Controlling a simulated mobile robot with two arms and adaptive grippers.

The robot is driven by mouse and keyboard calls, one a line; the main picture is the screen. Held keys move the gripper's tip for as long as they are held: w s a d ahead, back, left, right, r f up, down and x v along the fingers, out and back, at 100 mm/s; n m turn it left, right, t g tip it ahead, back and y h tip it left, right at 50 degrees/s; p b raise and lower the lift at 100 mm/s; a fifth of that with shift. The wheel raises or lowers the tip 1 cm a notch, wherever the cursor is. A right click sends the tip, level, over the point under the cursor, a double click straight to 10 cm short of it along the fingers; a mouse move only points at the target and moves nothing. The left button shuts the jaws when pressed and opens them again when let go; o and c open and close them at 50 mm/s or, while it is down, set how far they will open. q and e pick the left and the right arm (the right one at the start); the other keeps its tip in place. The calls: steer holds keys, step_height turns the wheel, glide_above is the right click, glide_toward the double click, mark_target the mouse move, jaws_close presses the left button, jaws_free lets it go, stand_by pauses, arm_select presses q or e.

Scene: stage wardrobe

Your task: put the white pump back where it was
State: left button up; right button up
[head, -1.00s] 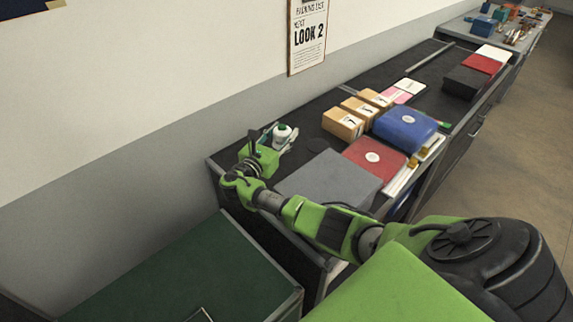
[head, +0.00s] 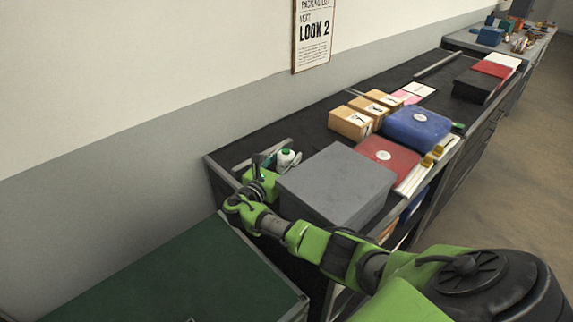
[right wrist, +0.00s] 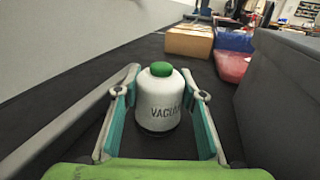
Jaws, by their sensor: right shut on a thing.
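The white pump (head: 287,157) is a small white bottle-shaped thing with a green cap, at the near left end of the dark counter (head: 315,128). In the right wrist view the pump (right wrist: 158,104) is upright, with part of dark lettering showing. My right gripper (head: 272,165) is shut on it, with one finger at each side; the gripper (right wrist: 160,108) also shows in the right wrist view. The pump's base is at or just above the dark surface; I cannot tell whether it touches. My left gripper is not in view.
A large grey box (head: 338,180) stands close right of the pump. A grey strip (head: 245,163) lies on its left. Numbered tan boxes (head: 350,123), a blue case (head: 415,126) and a red case (head: 388,158) stand farther along. A green-topped surface (head: 150,270) is in front.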

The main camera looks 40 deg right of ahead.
steer(key=shift+r, duration=0.1)
steer(key=o, duration=1.5)
